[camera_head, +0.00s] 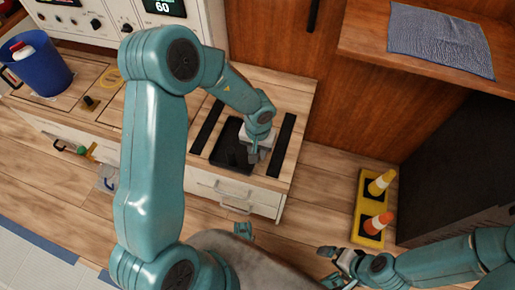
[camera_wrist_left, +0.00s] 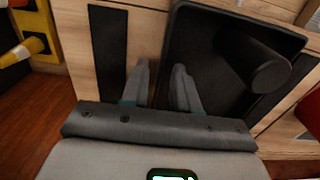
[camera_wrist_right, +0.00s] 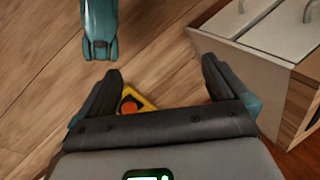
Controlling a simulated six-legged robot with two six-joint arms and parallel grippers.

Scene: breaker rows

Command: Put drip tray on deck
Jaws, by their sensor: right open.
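The drip tray (camera_head: 228,150) is black and square and lies at the wooden deck (camera_head: 284,159), between two black strips. In the left wrist view the tray (camera_wrist_left: 230,45) fills the upper right, with a dark round piece on it. My left gripper (camera_head: 254,158) is over the tray's near right part. In the left wrist view its fingers (camera_wrist_left: 162,84) are fairly close together at the tray's edge, one on each side. Whether they grip it, and whether the tray rests flat, I cannot tell. My right gripper (camera_head: 335,258) is open and empty, away from the deck; its fingers (camera_wrist_right: 160,90) are spread.
A yellow base with two cones (camera_head: 370,210) stands on the floor to the right. A blue bucket (camera_head: 38,65) stands on the counter at left. A grey cloth (camera_head: 440,38) lies on a wooden shelf. Drawers (camera_head: 235,193) with handles are below the deck.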

